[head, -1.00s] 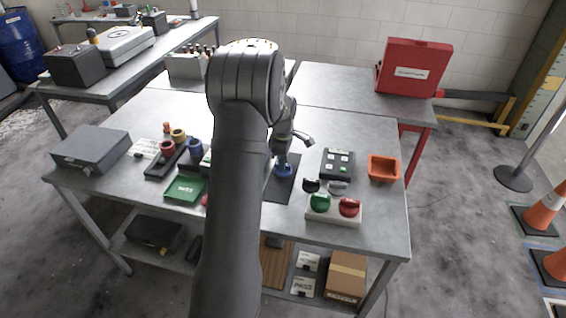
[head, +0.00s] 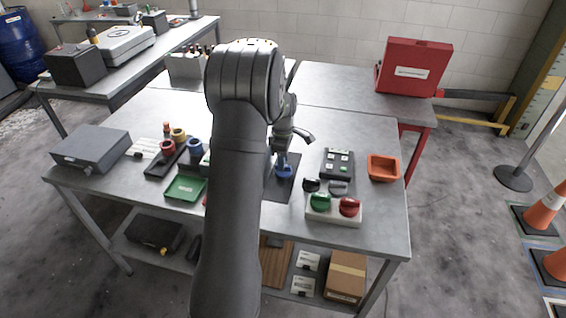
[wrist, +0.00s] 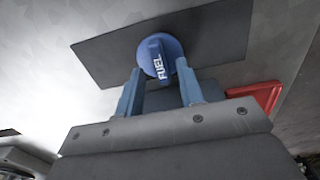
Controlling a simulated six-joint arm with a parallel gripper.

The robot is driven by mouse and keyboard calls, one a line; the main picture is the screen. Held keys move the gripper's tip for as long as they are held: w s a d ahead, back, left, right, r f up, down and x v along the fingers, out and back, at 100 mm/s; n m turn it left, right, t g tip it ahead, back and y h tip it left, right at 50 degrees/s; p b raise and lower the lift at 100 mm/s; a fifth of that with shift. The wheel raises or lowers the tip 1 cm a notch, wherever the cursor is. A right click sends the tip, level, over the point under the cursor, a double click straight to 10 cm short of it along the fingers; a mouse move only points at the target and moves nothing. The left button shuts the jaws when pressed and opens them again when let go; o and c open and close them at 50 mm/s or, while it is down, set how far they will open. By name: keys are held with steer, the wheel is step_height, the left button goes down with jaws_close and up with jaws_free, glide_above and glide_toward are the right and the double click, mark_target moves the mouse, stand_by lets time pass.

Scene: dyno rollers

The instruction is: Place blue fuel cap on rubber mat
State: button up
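The blue fuel cap (head: 284,172) sits on the dark rubber mat (head: 283,191) near the middle of the table. In the wrist view the cap (wrist: 160,57) lies on the mat (wrist: 222,40), its raised grip marked FUEL facing me. My gripper (wrist: 160,66) is over it, with its two blue fingers apart on either side of the cap's grip. Gaps show between the fingers and the grip. In the head view my gripper (head: 283,158) is small and partly hidden by my arm, which also covers the mat's left part.
To the left are a green tray (head: 185,187), a dark rack with coloured rings (head: 166,163) and a grey case (head: 91,150).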

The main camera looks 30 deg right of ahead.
step_height(320, 180, up, 11)
steer(key=shift+f, duration=0.15)
steer(key=shift+f, duration=0.1)
steer(key=shift+f, duration=4.25)
